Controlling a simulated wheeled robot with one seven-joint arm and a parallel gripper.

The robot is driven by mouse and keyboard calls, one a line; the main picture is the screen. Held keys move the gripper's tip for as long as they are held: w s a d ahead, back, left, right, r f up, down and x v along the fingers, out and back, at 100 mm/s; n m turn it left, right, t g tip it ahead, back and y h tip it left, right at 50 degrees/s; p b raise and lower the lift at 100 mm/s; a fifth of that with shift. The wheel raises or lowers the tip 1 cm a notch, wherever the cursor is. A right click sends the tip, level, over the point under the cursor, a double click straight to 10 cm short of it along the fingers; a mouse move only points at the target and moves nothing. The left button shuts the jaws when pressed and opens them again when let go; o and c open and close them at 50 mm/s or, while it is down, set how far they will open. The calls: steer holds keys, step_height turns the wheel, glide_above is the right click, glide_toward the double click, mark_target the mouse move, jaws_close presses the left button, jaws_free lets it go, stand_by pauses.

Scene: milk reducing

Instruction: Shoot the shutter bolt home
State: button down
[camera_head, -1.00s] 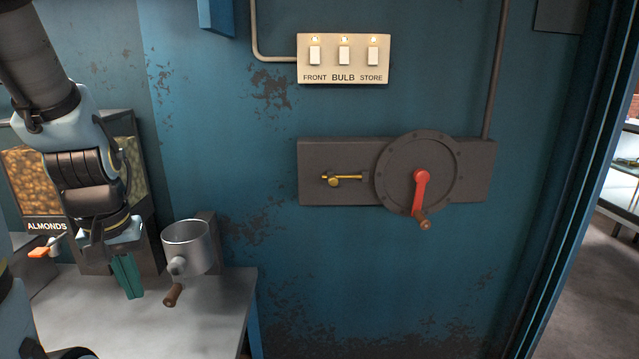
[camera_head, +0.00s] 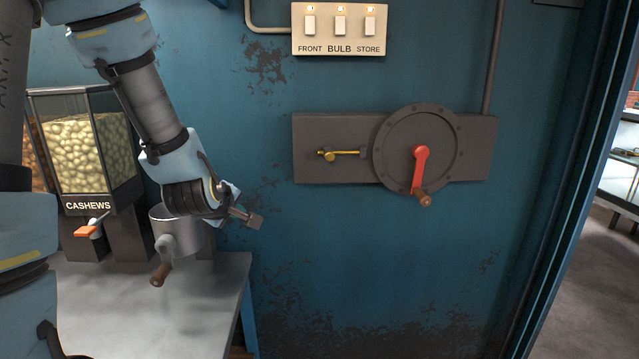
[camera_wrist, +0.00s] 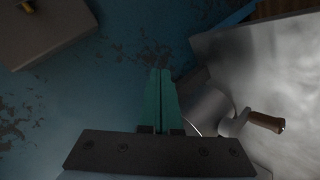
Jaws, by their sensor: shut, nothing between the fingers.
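The brass shutter bolt (camera_head: 345,153) lies horizontal on the left part of the dark shutter plate (camera_head: 308,122), with its knob at the left end. To its right is a round disc (camera_head: 385,135) with a red crank (camera_head: 420,165) hanging down to a wooden knob. My gripper (camera_head: 251,219) is shut and empty, left of and below the plate, well apart from the bolt. In the wrist view the green fingers (camera_wrist: 161,98) are together, and a corner of the plate (camera_wrist: 55,35) shows at the upper left with a bit of brass at its edge.
A cashew dispenser (camera_head: 90,150) stands at the left. A switch panel (camera_head: 339,42) is above the plate. The wall between gripper and plate is clear.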

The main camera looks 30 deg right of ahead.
steer(key=s+d+r+n+t+h+b, duration=0.1)
steer(key=d+n+t+h+b, duration=0.1)
steer(key=d+n, duration=0.3)
steer(key=s+d+r+n+t+h+b, duration=0.2)
steer(key=d+n+t+h+b, duration=0.1)
steer(key=d, duration=0.6)
steer(key=shift+n+t, duration=0.7)
steer(key=shift+n, duration=0.4)
steer(key=w+d+r+p, duration=0.1)
steer(key=w+d, duration=0.1)
steer(key=d, duration=0.1)
steer(key=w+d+r+p, duration=0.1)
steer(key=w+d+p, duration=0.1)
steer(key=w+d+r+p, duration=0.1)
steer(key=w+d+p, duration=0.1)
steer(key=w+d, duration=0.1)
steer(key=shift+d, duration=0.35)
